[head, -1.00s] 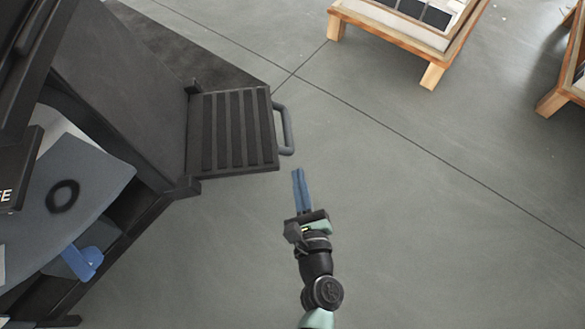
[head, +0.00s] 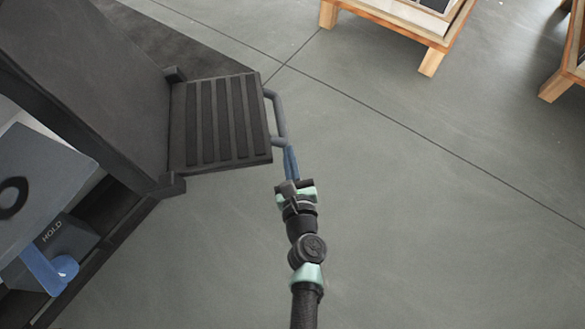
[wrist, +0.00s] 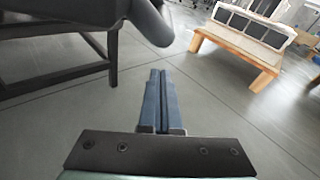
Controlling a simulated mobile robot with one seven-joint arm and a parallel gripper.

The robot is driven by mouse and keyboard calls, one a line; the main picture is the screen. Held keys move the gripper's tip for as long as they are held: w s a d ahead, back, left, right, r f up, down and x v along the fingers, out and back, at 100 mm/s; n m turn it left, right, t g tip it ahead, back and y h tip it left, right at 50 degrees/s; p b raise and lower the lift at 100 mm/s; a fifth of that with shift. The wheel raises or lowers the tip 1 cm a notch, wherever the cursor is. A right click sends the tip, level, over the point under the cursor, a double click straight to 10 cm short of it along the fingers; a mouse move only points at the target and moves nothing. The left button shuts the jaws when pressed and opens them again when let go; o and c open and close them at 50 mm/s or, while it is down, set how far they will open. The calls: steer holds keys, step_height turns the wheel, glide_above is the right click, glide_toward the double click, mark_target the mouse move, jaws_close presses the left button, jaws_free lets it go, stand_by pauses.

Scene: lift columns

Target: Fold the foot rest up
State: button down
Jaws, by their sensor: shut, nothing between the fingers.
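The foot rest (head: 218,122) is a dark ribbed plate hinged to the black upright frame, folded out to the right over the floor. A grey bar handle (head: 279,112) runs along its outer edge. My gripper (head: 289,152) has blue fingers, shut and empty, with the tips at the handle's near end in the head view; I cannot tell if they touch. In the wrist view, the closed fingers (wrist: 157,95) point forward below a dark grey rounded bar at the top, likely the handle (wrist: 150,22).
The black frame (head: 100,90) stands at the left. A blue lever (head: 50,270) beside a HOLD label sits at the lower left. Wooden-framed furniture (head: 395,25) stands at the upper right. The concrete floor between is clear.

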steer(key=r, duration=0.1)
steer(key=r+p, duration=0.1)
steer(key=shift+s+a+r, duration=0.1)
steer(key=shift+s+r, duration=0.2)
steer(key=shift+r, duration=0.1)
